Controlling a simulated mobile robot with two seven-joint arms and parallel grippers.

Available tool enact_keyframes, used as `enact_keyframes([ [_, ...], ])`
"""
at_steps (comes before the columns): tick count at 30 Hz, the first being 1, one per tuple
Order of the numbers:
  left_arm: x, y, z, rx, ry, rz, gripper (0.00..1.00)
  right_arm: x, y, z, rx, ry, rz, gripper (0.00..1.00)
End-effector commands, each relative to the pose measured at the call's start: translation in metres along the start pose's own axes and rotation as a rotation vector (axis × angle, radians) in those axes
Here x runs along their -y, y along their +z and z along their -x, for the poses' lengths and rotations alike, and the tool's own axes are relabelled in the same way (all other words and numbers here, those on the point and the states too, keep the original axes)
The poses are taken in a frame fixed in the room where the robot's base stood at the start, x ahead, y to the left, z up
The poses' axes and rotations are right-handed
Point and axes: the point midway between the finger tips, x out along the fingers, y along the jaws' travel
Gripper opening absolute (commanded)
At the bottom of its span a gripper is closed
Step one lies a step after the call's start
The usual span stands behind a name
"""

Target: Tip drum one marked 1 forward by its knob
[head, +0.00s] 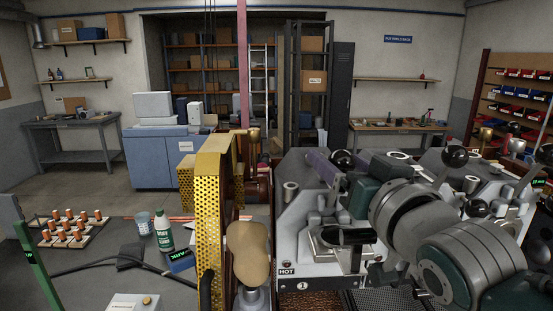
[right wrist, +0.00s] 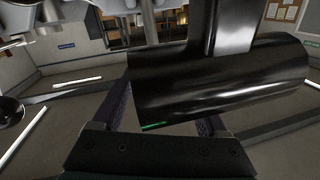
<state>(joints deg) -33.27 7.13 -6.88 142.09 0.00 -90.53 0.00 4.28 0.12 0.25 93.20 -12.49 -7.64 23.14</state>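The roaster (head: 290,240) fills the right half of the head view, with a plate marked 1 (head: 303,286) and a HOT label on its front. A dark rounded drum part (head: 345,237) sits behind that plate. A black ball knob (head: 343,160) shows beyond it, close to my right gripper (head: 327,172). In the right wrist view, the purple fingers of this gripper (right wrist: 163,118) stand apart. A large glossy black cylinder (right wrist: 220,85) with an upright shaft partly hides them; I cannot tell whether they touch it. My left gripper is not in view.
A yellow perforated guard (head: 211,215) stands left of the roaster, beside a tan rounded grip (head: 247,252). Another black ball knob (head: 455,157) rises at right. The bench at left holds a green bottle (head: 164,230), a cup (head: 144,223) and racks of orange-topped vials (head: 70,229).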

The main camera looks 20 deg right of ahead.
Motion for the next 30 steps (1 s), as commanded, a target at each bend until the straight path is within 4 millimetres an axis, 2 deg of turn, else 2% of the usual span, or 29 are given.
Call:
enact_keyframes([
  [2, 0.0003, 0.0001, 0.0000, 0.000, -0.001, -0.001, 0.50, 0.0000, 0.0001, 0.0001, 0.000, 0.000, 0.000, 0.66],
  [19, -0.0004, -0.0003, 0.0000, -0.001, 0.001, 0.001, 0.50, 0.0000, 0.0001, 0.0003, 0.000, 0.000, 0.000, 0.02],
  [30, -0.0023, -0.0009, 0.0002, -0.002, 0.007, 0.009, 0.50, -0.0001, 0.0000, 0.0003, 0.000, 0.000, 0.000, 0.00],
])
